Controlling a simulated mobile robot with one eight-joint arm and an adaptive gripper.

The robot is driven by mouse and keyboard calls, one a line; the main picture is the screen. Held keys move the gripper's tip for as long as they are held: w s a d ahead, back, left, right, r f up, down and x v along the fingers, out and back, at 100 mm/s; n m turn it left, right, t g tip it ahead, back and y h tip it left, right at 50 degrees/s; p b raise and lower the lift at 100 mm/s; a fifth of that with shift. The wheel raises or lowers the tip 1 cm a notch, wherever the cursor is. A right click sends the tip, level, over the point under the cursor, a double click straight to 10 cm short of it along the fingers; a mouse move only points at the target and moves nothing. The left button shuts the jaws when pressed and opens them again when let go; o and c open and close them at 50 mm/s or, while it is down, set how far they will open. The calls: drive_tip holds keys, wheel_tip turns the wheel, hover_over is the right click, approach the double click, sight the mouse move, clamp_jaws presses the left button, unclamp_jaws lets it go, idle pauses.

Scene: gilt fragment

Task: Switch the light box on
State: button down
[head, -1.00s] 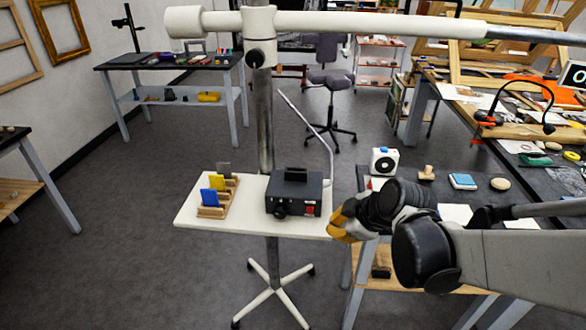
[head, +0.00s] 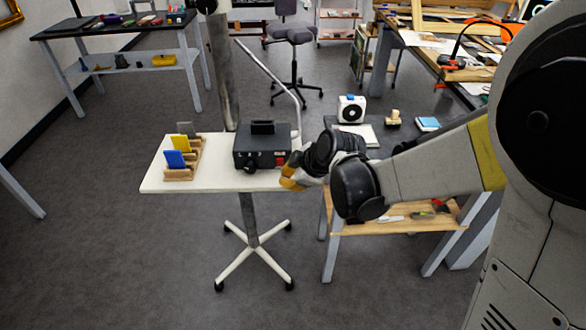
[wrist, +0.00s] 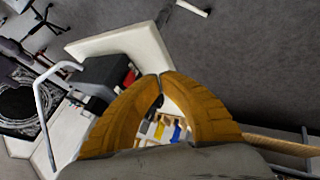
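The light box is a black box (head: 258,154) on a white shelf on a wheeled stand, with a dark slotted piece on top. A red switch (head: 279,161) sits at the right of its front face. My gripper (head: 286,180), with orange-brown fingers, is just to the right and in front of the box, near the switch. In the wrist view the fingertips (wrist: 161,76) meet, with nothing seen between them. The box (wrist: 98,75) and red switch (wrist: 130,78) show left of the fingertips there. Whether a finger touches the switch I cannot tell.
A wooden rack (head: 184,160) with blue, yellow and grey cards stands on the white shelf (head: 215,181), left of the box. A bent pale rod rises behind the box. A workbench with a white round-faced device (head: 351,109) is at the right. Floor in front is clear.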

sight(283, 163)
drive_tip(key=shift+b+x, duration=0.3)
drive_tip(key=shift+x, duration=0.9)
drive_tip(key=shift+w+r+b, duration=0.15)
drive_tip(key=shift+w+b, duration=0.15)
drive_tip(key=shift+w, duration=0.85)
drive_tip(key=shift+w+r, duration=0.25)
drive_tip(key=shift+w, duration=0.55)
drive_tip(key=shift+w+d+r+g+p, duration=0.1)
drive_tip(key=shift+w+r+g+p, duration=0.4)
drive_tip(key=shift+g+p, duration=0.25)
drive_tip(key=shift+f, duration=0.35)
drive_tip(key=shift+s+r, duration=0.1)
drive_tip(key=shift+s, duration=0.05)
